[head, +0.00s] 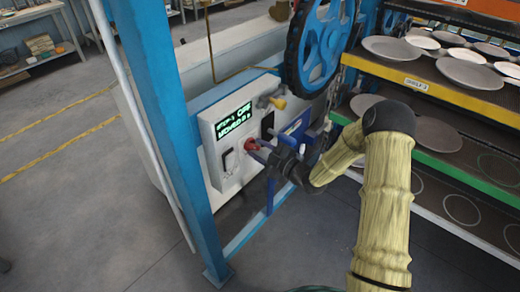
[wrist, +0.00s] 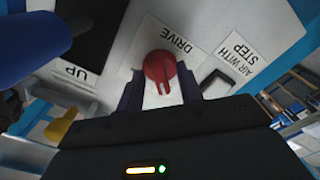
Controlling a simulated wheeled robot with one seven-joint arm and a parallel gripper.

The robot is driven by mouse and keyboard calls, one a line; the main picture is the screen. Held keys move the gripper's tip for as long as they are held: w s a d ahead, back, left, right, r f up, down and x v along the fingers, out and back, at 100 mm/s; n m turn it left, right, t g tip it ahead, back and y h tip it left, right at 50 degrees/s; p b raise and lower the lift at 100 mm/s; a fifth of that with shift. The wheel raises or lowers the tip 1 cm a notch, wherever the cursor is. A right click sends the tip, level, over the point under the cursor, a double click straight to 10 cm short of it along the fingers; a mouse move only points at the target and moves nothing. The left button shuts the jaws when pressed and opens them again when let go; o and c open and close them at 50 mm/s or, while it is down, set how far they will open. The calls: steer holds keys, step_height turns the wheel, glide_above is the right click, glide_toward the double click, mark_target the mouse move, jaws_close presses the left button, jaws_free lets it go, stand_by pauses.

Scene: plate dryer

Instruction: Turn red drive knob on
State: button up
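The red drive knob (head: 251,145) is on the front of a white control box (head: 210,125) fixed to the blue frame. In the wrist view the red knob (wrist: 160,68) sits under the label DRIVE, with its ridge pointing toward my gripper. My gripper (head: 262,148) is at the box, close to the knob. In the wrist view its two dark fingers (wrist: 162,88) are apart, one on each side of the knob's lower part. I cannot tell whether they touch it. The green display (head: 233,117) above the knob shows OFF in its top line.
A blue handwheel (head: 325,45) stands above right. Shelves with plates (head: 468,73) fill the right. Open floor lies left.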

jaws_close()
